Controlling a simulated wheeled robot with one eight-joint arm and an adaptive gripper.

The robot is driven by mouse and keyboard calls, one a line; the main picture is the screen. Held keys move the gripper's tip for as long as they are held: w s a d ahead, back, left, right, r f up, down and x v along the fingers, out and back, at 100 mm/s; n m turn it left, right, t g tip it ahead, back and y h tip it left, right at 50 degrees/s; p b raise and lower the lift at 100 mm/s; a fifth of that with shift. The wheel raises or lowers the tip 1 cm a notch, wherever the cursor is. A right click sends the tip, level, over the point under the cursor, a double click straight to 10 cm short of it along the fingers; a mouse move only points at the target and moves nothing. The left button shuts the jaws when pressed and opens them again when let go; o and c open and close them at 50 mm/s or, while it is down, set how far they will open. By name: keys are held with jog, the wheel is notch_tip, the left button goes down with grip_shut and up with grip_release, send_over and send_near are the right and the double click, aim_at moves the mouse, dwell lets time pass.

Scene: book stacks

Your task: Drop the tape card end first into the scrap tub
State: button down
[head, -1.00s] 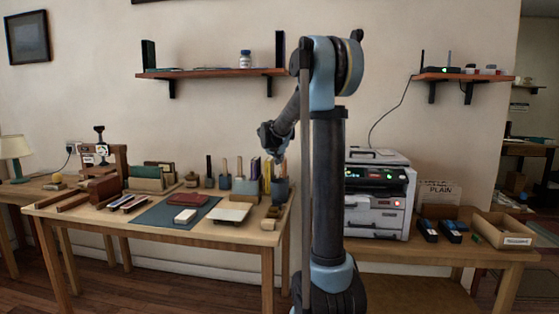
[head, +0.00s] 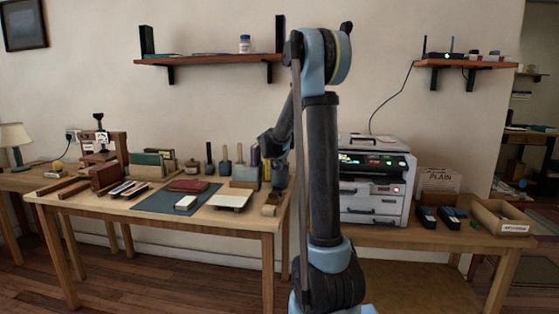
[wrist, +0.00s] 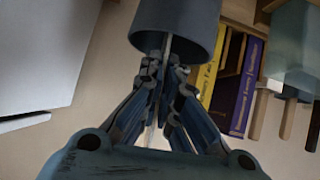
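The scrap tub (wrist: 176,18), a dark blue-grey cylinder, stands just beyond my fingertips in the wrist view. It also shows near the right end of the work table in the head view (head: 280,177). My gripper (wrist: 167,68) is at the tub's rim, its fingers close together on a thin pale strip, which looks like the tape card (wrist: 168,44) seen edge-on. The strip overlaps the tub's rim; I cannot tell how far inside it reaches. In the head view my gripper (head: 273,152) is directly above the tub, and the card cannot be made out.
Yellow and purple books (wrist: 236,88) and wooden-handled tools (wrist: 260,115) stand close to the tub. A white tray (head: 230,200) and a blue-grey mat (head: 165,201) lie to its left. A printer (head: 375,185) stands on the right-hand table.

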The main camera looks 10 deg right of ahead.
jog(key=shift+f, duration=0.35)
jog(key=c, duration=1.7)
grip_release()
jog(key=shift+r, duration=5)
